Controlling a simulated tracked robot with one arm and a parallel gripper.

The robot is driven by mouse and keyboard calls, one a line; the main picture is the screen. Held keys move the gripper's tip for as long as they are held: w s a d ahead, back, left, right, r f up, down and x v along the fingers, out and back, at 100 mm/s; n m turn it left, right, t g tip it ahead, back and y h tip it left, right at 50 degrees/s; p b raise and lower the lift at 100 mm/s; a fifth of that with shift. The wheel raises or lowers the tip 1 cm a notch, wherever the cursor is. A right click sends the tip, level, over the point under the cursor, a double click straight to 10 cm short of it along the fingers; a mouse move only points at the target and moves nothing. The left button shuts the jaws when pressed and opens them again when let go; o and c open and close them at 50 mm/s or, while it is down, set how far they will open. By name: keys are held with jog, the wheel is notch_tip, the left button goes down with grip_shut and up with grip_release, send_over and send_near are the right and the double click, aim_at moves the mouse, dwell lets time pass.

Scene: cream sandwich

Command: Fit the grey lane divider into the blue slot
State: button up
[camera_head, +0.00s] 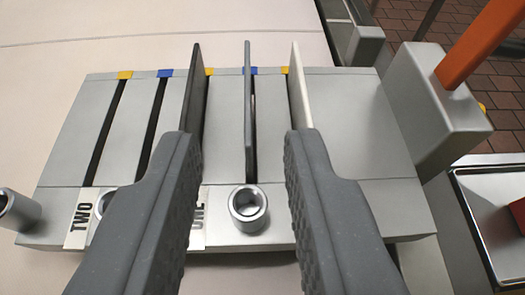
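The grey lane divider (248,112) stands upright on the light grey slotted block (350,120), in line with the slot at the right-hand blue mark (251,71). Dark slot shows along its right side. I cannot tell whether it sits fully down. My gripper (243,142) is open, with one finger on each side of the divider and clear gaps to both. Another blue mark (165,73) heads an empty dark slot (154,122) to the left. The fingers hide parts of the block's front.
A dark divider (195,80) and a white divider (298,85) stand at yellow-marked slots on either side. Another yellow-marked slot (108,125) at left is empty. Metal cups (248,208) line the front. A grey post with an orange bar (480,45) and a tray (490,190) are at right.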

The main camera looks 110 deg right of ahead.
jog(key=shift+a+r, duration=0.1)
jog(key=shift+a, duration=0.1)
jog(key=shift+r, duration=0.1)
jog(key=s+a+r+n+t+y, duration=0.25)
jog(key=a+r+n+t, duration=0.35)
jog(key=r, duration=0.5)
jog(key=s+a+r+n+t+y, duration=0.1)
jog(key=a+r+n+t+y, duration=0.3)
jog(key=a+r+n, duration=0.55)
jog(key=s+a+r+n+t+y, duration=0.1)
jog(key=s+a+r+t+y, duration=0.1)
jog(key=r, duration=0.5)
jog(key=s+a+r+n+t+y, duration=0.2)
jog(key=s+a+r+t, duration=0.1)
jog(key=s+a+r, duration=0.2)
jog(key=s+a+r+n+t+y, duration=0.2)
jog(key=s+r, duration=0.4)
jog(key=r, duration=0.5)
jog(key=shift+s+a+t+y, duration=0.2)
jog(key=shift+a+t+y, duration=0.15)
jog(key=shift+a+t, duration=0.55)
